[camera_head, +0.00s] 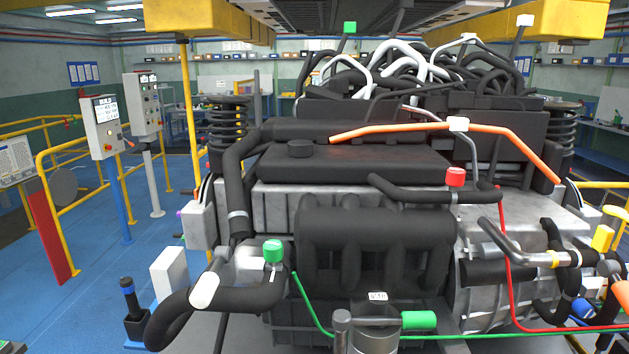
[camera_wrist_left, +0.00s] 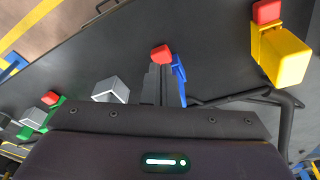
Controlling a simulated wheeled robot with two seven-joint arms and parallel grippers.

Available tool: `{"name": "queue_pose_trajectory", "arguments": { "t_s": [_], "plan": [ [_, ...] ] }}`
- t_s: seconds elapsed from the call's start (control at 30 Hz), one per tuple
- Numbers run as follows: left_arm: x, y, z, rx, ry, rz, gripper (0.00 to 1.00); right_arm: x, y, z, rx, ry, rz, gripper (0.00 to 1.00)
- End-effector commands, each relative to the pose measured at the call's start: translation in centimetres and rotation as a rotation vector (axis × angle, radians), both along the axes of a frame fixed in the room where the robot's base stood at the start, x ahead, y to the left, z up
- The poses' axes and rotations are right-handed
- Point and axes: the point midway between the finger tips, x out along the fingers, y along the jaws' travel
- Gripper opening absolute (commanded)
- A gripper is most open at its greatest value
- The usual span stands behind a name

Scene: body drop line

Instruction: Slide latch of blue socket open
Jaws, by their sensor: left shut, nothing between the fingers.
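In the left wrist view the blue socket (camera_wrist_left: 179,82) hangs on a dark panel near the middle, seen edge-on. Its red latch (camera_wrist_left: 162,54) shows at its upper left. My left gripper (camera_wrist_left: 155,74) is shut and empty. Its dark fingertips are just below the red latch and left of the blue socket; whether they touch the latch I cannot tell. I cannot make out the blue socket in the head view. Neither gripper shows in the head view.
A yellow socket (camera_wrist_left: 283,54) with a red latch is at right, a green one (camera_wrist_left: 36,117) at left, and a grey block (camera_wrist_left: 111,90) between green and blue. Dark hoses run at right. The engine (camera_head: 370,235) fills the head view, under a dark car body (camera_head: 340,12).

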Motion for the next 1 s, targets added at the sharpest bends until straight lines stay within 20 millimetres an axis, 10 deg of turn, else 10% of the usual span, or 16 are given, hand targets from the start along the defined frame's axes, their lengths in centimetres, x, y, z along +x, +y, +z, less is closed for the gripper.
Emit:
{"name": "queue_pose_trajectory", "arguments": {
  "t_s": [1.0],
  "plan": [
    [-0.03, -0.01, -0.91, 0.001, 0.001, 0.000, 0.00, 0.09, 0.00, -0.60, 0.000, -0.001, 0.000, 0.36]
  ]
}}
